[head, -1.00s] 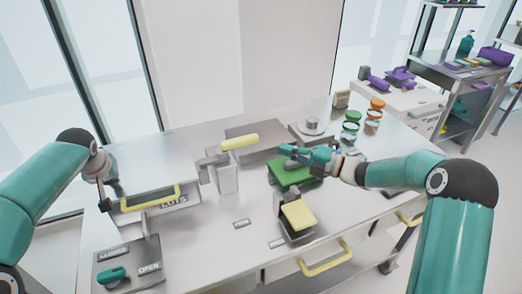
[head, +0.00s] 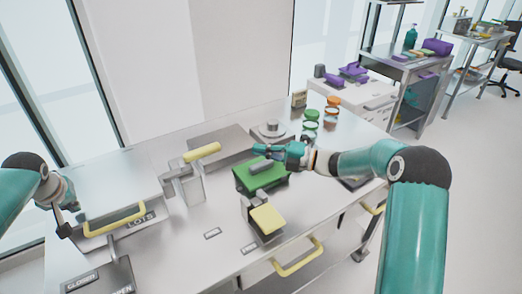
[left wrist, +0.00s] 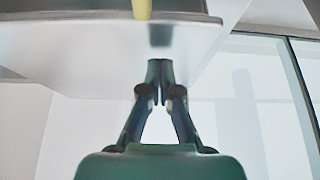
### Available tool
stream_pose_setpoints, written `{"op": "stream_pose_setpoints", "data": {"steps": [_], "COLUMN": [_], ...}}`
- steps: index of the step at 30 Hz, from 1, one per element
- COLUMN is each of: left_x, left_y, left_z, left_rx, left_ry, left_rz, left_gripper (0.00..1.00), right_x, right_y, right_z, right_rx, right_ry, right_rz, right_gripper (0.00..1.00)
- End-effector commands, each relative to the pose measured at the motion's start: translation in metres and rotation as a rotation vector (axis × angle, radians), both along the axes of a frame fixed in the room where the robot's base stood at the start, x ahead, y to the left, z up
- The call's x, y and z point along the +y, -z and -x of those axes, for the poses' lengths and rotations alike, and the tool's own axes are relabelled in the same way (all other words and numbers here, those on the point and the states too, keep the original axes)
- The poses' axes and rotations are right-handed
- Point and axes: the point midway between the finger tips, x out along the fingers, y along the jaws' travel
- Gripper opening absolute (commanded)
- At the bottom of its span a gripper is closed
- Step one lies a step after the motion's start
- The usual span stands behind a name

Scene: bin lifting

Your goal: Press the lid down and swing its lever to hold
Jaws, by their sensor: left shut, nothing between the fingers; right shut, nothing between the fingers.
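A green block or lidded box (head: 248,181) with a grey bar on top stands mid-table. My right gripper (head: 262,151) is shut just above or behind it; contact cannot be told. A lever with a yellow grip (head: 202,152) sits on a metal post to the left. A yellow pad on a metal lever (head: 267,219) is in front. At left a flat metal cover (head: 110,190) lies over a box labelled LOTS with a yellow handle (head: 113,220). My left gripper (head: 64,230) is beside its left edge. It is shut and empty in the left wrist view (left wrist: 160,80), below a pale panel.
A panel marked CLOSED (head: 98,276) lies at the front left. A round metal piece (head: 272,130) and jars with green and orange lids (head: 311,115) stand at the back. A yellow drawer handle (head: 298,258) juts from the front. Open tabletop lies in the middle front.

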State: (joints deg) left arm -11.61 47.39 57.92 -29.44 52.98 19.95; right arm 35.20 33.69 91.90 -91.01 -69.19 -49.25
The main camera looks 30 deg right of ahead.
Motion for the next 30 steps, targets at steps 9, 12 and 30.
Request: {"op": "stream_pose_setpoints", "data": {"steps": [9,12,30], "left_x": [0.0,0.0,0.0], "left_y": [-0.034,-0.043,-0.059], "left_z": [-0.001,-0.002,-0.002], "left_rx": [-0.009,-0.011,-0.013], "left_ry": [0.0,0.0,0.0], "left_rz": [0.001,0.002,0.002], "left_gripper": [0.0,0.0,0.0], "right_x": [0.0,0.0,0.0], "right_y": [-0.028,-0.035,-0.048], "right_z": [0.0,0.0,0.0], "right_rx": [0.0,0.0,0.0], "right_ry": [0.0,0.0,0.0], "right_rz": [0.0,0.0,0.0], "right_gripper": [0.0,0.0,0.0]}}
